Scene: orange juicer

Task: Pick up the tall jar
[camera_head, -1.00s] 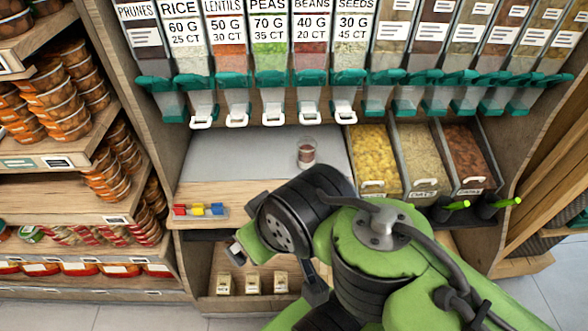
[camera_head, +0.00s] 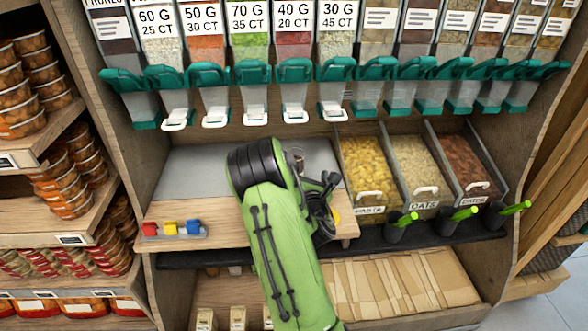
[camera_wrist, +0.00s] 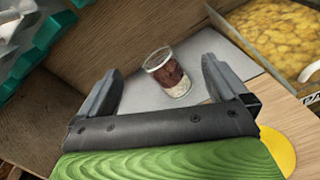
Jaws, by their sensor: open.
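The tall jar (camera_wrist: 171,75) is a clear glass cylinder with dark and pale layered contents. In the wrist view it stands on the grey mat just beyond my gripper (camera_wrist: 167,85), roughly between the two fingers. The fingers are spread apart with nothing between their pads that I can see touching. In the head view only the top of the jar (camera_head: 297,153) shows behind my arm; the rest is hidden.
A bin of pasta (camera_head: 366,175) stands right of the mat, with oats and dates bins beyond. Teal dispensers (camera_head: 250,72) hang above. Red, yellow and blue clips (camera_head: 172,228) lie at the shelf's left front. A yellow round thing (camera_wrist: 277,150) lies near my gripper.

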